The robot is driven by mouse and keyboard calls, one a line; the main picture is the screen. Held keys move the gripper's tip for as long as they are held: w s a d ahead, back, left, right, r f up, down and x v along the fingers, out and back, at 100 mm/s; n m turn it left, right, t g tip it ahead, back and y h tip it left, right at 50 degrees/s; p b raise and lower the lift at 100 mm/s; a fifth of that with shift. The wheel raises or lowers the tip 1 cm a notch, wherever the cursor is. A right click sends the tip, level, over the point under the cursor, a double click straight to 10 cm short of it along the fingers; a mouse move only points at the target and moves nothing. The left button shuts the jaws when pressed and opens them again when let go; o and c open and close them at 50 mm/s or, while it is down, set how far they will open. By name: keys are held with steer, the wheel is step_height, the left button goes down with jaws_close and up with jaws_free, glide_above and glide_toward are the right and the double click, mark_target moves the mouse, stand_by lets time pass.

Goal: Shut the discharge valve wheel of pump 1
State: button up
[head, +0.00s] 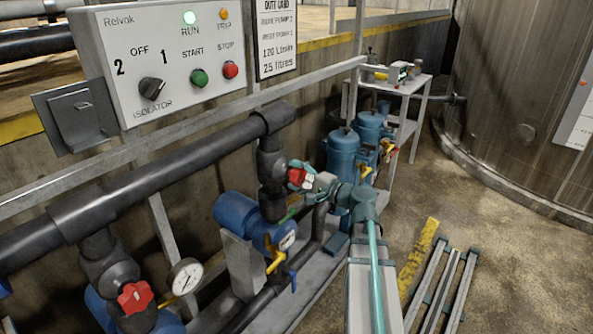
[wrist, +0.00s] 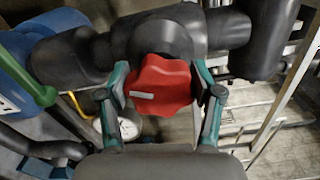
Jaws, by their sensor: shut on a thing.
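A red lobed valve wheel (head: 297,177) sits on the grey pipework above the blue pump (head: 236,212) in the head view. My gripper (head: 301,172) is closed around this wheel, with teal fingers on either side. In the wrist view the red wheel (wrist: 160,86) fills the middle, with a pale mark on its face, and one finger is at its left and one at its right. A second red valve wheel (head: 135,297) is on the nearer pipe branch at lower left, clear of my gripper. No pump number shows on either wheel.
A control panel (head: 170,55) with an isolator knob (head: 152,88) hangs above the thick dark pipe (head: 170,165). A pressure gauge (head: 186,277) stands near the second wheel. Blue canisters (head: 342,150) and a small table (head: 405,85) stand behind. Metal bars (head: 440,285) lie on the floor at right.

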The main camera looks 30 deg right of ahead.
steer(key=m+p, duration=0.2)
steer(key=m, duration=0.1)
steer(key=m+p, duration=0.1)
steer(key=shift+r+m+p, duration=0.25)
steer(key=shift+m+p, duration=0.05)
steer(key=m+p, duration=0.3)
steer(key=shift+m, duration=0.4)
steer(key=m+p, duration=0.7)
steer(key=shift+w+d+r, duration=0.1)
steer(key=shift+d+r, duration=0.05)
steer(key=m+p, duration=0.4)
steer(key=p, duration=0.1)
steer(key=shift+m, duration=0.3)
steer(key=m+p, duration=0.4)
steer(key=shift+d+m, duration=0.15)
steer(key=shift+m, duration=0.15)
steer(key=m+p, duration=0.3)
steer(key=shift+f+p, duration=0.2)
steer(key=shift+p, duration=0.1)
steer(key=shift+f+m+p, duration=0.2)
steer(key=shift+m+p, duration=0.7)
steer(key=shift+m, duration=0.8)
